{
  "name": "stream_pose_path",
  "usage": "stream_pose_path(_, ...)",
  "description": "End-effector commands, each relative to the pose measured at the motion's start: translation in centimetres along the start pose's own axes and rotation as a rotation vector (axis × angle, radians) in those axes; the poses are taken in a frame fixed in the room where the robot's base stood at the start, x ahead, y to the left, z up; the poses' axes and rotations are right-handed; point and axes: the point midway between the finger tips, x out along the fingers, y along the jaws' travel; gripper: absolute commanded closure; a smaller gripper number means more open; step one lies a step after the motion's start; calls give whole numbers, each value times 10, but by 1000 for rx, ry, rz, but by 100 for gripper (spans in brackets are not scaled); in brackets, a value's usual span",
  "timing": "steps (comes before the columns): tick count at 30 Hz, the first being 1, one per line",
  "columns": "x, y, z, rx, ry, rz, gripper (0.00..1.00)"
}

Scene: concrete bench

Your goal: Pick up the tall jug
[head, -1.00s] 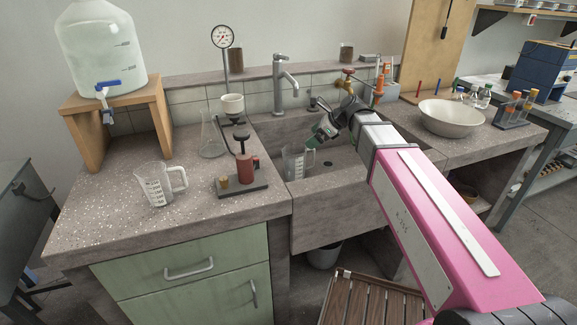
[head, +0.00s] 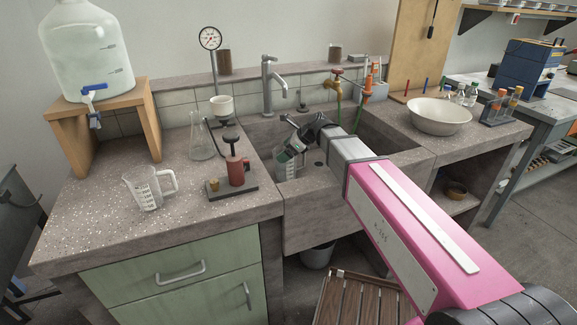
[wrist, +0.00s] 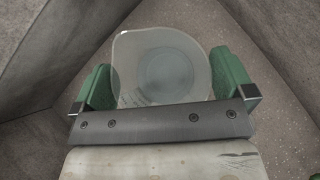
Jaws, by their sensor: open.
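A clear, tall jug (head: 289,170) stands in the sink basin, partly hidden by my gripper and arm. In the wrist view the jug (wrist: 164,62) is seen from above, with its round mouth and base visible. My gripper (wrist: 163,82) is open, with one green finger to the left of the jug and one to the right. In the head view my gripper (head: 287,151) is down in the sink at the jug's upper part. Whether the fingers touch the jug's wall I cannot tell.
A second, wider measuring jug (head: 148,190) stands on the left bench. A burner-like red stand (head: 237,172) and a flask (head: 201,143) are left of the sink (head: 300,215). A tap (head: 268,85) rises behind it. A bowl (head: 439,115) sits right.

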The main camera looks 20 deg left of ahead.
Motion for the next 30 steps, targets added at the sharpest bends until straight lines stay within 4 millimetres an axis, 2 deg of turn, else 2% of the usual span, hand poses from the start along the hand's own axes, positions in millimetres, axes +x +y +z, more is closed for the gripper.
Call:
stream_pose_path(2,0,0,0,0,0,0,0)
stream_pose_path(3,0,0,0,0,0,0,6)
stream_pose_path(5,0,0,0,0,0,0,26)
stream_pose_path(9,-1,0,0,0,-1,0,71)
stream_pose_path(20,-4,0,4,-1,-1,0,72)
stream_pose_path(30,-28,-1,27,-2,-2,-2,72)
